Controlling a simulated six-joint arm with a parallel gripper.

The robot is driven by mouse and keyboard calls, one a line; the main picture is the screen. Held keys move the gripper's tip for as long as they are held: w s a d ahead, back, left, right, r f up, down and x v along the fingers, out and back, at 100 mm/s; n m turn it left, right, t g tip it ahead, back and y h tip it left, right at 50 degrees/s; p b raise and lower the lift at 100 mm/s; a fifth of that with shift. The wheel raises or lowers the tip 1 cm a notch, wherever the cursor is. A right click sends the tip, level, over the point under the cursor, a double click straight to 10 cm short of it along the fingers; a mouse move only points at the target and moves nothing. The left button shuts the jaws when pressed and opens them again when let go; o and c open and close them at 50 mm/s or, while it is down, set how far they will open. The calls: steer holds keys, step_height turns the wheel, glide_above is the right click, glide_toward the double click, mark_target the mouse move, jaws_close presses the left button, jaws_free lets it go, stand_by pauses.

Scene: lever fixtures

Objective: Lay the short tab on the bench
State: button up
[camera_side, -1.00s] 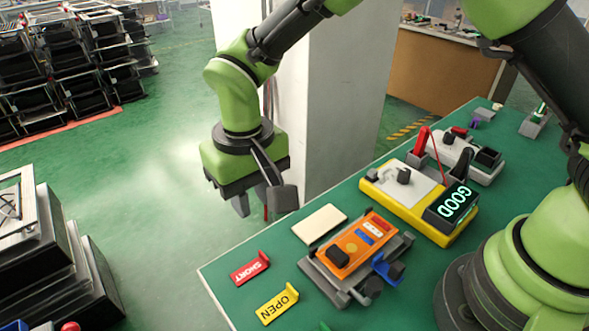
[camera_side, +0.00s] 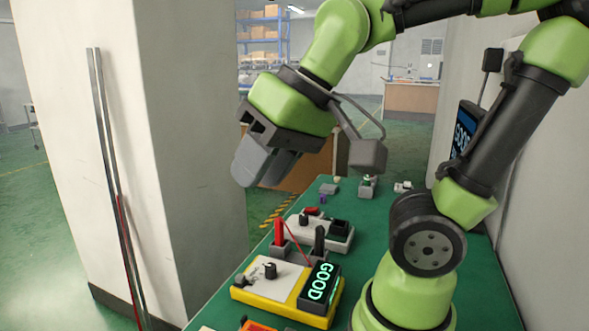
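The red SHORT tab is not in the current view; it lies beyond the bottom edge of the picture. My gripper (camera_side: 262,166) hangs in the air above the bench level, left of the bench's far half, tilted with its grey fingers pointing down and left. I see no tab at its fingers. The fingers overlap from this side, so their gap cannot be judged. The green bench (camera_side: 385,210) runs away from the camera below and right of my gripper.
A yellow tester (camera_side: 265,300) with a lit GOOD display (camera_side: 319,284) stands on the bench. Behind it are a red probe (camera_side: 279,232), a black probe (camera_side: 320,240) and a pale device (camera_side: 300,228). An orange fixture (camera_side: 256,326) shows at the bottom edge. A pillar (camera_side: 190,130) stands left.

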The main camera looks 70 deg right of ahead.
steer(key=s, duration=0.2)
steer(key=s+d+t, duration=0.1)
steer(key=shift+s+d+f, duration=0.1)
steer(key=shift+s+f, duration=0.15)
